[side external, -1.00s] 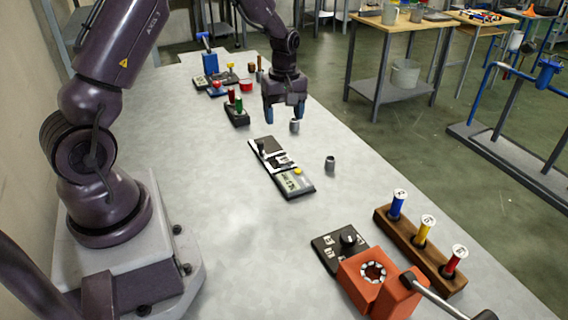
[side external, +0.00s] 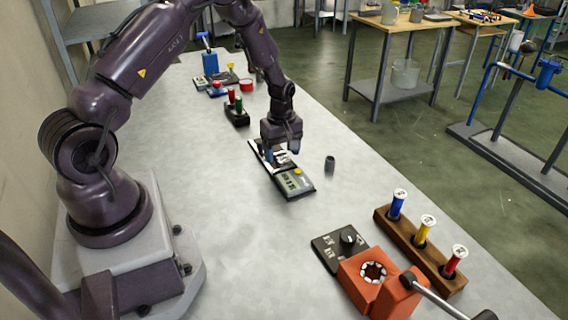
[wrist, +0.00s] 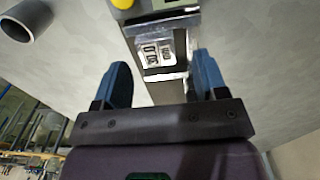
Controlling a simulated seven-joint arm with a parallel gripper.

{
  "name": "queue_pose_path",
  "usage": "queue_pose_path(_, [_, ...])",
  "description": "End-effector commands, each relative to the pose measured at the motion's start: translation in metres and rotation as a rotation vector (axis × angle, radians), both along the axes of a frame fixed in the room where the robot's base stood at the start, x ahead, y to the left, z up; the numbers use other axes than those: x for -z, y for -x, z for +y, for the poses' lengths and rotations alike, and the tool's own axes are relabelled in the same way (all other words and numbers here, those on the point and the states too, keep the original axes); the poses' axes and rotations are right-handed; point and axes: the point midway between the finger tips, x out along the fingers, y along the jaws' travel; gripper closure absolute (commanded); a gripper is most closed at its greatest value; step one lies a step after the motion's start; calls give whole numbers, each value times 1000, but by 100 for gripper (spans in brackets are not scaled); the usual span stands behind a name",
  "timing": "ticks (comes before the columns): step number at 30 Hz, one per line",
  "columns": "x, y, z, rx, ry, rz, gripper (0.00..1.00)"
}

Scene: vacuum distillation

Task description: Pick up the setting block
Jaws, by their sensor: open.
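A small metal block with dark-marked white labels (wrist: 158,53), which looks like the setting block, sits on the narrow device (side external: 297,183) on the bench. In the wrist view it lies just beyond and between my fingertips. My gripper (wrist: 162,75) has its two blue fingers apart, with nothing held between them. In the side view my gripper (side external: 280,150) points down over the far half of the device and hides much of the block. I cannot tell whether the fingers touch it.
A grey hollow cylinder (side external: 330,163) stands right of the device; it also shows in the wrist view (wrist: 27,20). A wooden rack (side external: 420,247) with coloured handles and an orange fixture (side external: 365,283) stand nearer. A black holder with red and green pieces (side external: 236,113) is behind. Bench left of the device is clear.

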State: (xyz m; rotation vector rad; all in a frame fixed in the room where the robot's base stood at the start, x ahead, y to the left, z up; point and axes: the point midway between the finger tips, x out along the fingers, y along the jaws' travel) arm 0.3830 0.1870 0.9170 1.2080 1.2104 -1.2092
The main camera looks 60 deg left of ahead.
Motion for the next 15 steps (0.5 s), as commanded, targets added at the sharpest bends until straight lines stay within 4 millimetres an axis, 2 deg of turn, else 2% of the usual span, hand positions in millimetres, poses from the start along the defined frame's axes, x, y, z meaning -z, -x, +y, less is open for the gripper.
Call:
queue_pose_path(3, [13,-1,0,1,1,0,34])
queue_pose_path(11, [16,-1,0,1,0,-2,34])
queue_pose_path(12, [16,-1,0,1,0,-2,39])
queue_pose_path(15, [16,-1,0,1,0,-1,62])
